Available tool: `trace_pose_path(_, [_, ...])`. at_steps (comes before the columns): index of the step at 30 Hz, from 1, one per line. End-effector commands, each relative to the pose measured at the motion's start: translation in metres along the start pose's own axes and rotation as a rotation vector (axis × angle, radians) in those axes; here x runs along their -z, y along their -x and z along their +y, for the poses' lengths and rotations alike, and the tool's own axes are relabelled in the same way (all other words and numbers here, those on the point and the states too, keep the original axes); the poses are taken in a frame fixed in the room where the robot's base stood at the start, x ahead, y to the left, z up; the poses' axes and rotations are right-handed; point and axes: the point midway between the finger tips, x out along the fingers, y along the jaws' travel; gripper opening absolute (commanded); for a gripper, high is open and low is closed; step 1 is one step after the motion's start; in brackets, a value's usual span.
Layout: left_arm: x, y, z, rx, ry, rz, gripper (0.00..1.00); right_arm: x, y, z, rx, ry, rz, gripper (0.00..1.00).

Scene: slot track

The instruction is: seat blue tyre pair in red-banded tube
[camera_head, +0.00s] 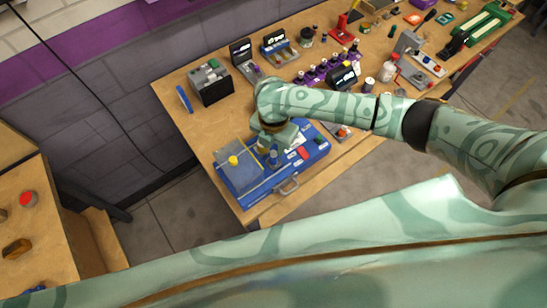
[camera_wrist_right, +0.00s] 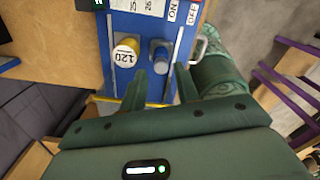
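My right gripper (camera_wrist_right: 158,82) is open, with its two fingers apart and nothing visibly held between them. In the head view the right hand (camera_head: 274,132) is above a blue device. I cannot pick out a blue tyre pair or a red-banded tube for certain. My left gripper is not in view.
The blue device (camera_head: 262,193) has a clear panel and a front handle (camera_head: 289,187) near the table edge. A grey-black box (camera_head: 211,83) stands behind it. Bottles in a purple rack (camera_head: 325,68) and other items crowd the table's right. Bare wood (camera_head: 192,125) shows at left.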

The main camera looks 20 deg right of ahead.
Motion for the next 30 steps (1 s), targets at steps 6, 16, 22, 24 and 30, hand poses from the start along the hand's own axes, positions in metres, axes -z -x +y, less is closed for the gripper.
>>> trace_pose_path(6, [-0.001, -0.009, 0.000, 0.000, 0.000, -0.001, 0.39, 0.003, -0.031, -0.001, 0.001, -0.001, 0.000, 0.31])
trace_pose_path(16, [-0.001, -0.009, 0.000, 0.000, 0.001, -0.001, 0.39, 0.002, -0.032, -0.001, -0.001, 0.000, -0.001, 0.06])
trace_pose_path(22, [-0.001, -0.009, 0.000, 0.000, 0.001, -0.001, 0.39, 0.002, -0.032, -0.001, -0.001, 0.000, -0.001, 0.00])
trace_pose_path(24, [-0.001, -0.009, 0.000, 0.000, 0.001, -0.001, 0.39, 0.002, -0.032, -0.001, -0.001, 0.000, -0.001, 0.00])
trace_pose_path(30, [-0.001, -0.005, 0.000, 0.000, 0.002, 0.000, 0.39, 0.002, -0.022, 0.000, -0.002, 0.000, -0.001, 0.00])
